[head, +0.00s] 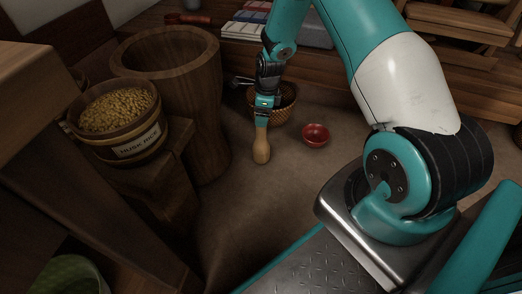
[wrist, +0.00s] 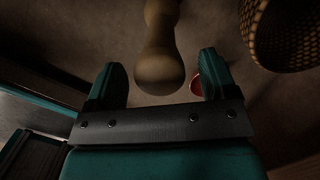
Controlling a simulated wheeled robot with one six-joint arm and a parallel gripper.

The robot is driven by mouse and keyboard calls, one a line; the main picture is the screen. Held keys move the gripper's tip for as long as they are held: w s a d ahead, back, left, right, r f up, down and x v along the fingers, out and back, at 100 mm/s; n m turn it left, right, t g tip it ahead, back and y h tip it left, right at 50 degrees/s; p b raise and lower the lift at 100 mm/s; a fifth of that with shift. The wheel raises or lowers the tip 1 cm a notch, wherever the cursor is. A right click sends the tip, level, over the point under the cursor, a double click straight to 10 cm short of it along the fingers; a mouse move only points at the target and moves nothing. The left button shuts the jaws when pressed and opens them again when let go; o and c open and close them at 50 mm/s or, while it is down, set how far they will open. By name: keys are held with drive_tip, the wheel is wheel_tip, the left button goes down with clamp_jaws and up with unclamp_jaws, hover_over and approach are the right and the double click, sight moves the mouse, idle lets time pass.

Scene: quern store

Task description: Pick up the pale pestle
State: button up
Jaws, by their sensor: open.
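The pale pestle (head: 261,151), light wood with a rounded, thicker end, shows on the brown floor in the head view, just below my gripper (head: 263,115). In the wrist view the pestle (wrist: 160,62) runs down from the top edge, its rounded end between my two teal fingers in the picture. My gripper (wrist: 163,78) is open, with a gap on each side of the pestle. I cannot tell how deep the pestle is between the fingers. Its far end is outside the wrist view.
A red bowl (head: 315,134) and a wicker basket (head: 287,112) are right of the pestle. A large wooden mortar (head: 180,85) stands at left, near a husk rice tub (head: 128,146) on a wooden stand.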

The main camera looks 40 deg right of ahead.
wheel_tip(320, 180, down, 3)
drive_tip(key=shift+w+a+r+b, duration=0.1)
drive_tip(key=shift+a+r+b, duration=0.1)
drive_tip(key=shift+b, duration=0.35)
drive_tip(key=shift+r, duration=0.1)
drive_tip(key=c, duration=1.2)
drive_tip(key=shift+r, duration=0.1)
